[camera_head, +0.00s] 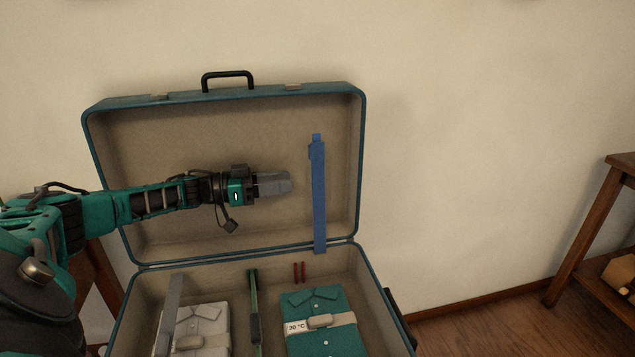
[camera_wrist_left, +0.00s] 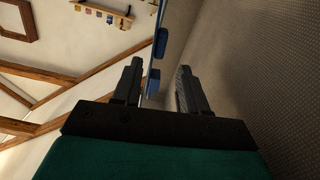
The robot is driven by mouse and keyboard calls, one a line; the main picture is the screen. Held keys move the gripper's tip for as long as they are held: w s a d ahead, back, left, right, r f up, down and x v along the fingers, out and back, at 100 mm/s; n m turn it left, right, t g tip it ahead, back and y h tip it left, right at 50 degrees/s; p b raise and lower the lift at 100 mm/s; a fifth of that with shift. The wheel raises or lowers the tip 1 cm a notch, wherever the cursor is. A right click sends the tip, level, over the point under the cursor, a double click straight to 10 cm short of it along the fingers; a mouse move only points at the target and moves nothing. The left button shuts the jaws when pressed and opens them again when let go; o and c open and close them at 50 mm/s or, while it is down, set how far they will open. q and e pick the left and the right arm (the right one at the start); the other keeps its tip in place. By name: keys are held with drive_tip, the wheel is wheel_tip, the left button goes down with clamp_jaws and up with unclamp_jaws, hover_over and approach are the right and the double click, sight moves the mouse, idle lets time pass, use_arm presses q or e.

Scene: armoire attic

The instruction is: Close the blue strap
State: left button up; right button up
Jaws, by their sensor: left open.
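The blue strap (camera_head: 319,200) stands upright in front of the open suitcase lid (camera_head: 215,130), at its right side. Its top end has a small blue tab or buckle. In the left wrist view the blue strap (camera_wrist_left: 153,82) shows edge-on, beyond and partly between the fingers. My left gripper (camera_head: 290,184) points right toward the strap, a short gap to its left. In the wrist view the left gripper (camera_wrist_left: 158,82) has its two fingers spread apart, with the lid lining close on the right. My right gripper is not in view.
The suitcase base holds a white folded shirt (camera_head: 208,325), a teal folded shirt (camera_head: 325,330), a green strap (camera_head: 254,300), a grey strap (camera_head: 172,310) and small red pieces (camera_head: 299,272). A wooden table (camera_head: 600,220) stands at the right. The wall area right of the lid is clear.

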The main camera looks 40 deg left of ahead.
sight(317, 178)
use_arm(q)
drive_tip(key=b+x, duration=0.1)
drive_tip(key=x, duration=0.7)
drive_tip(key=shift+w+d, duration=0.2)
drive_tip(key=shift+w, duration=0.15)
clamp_jaws()
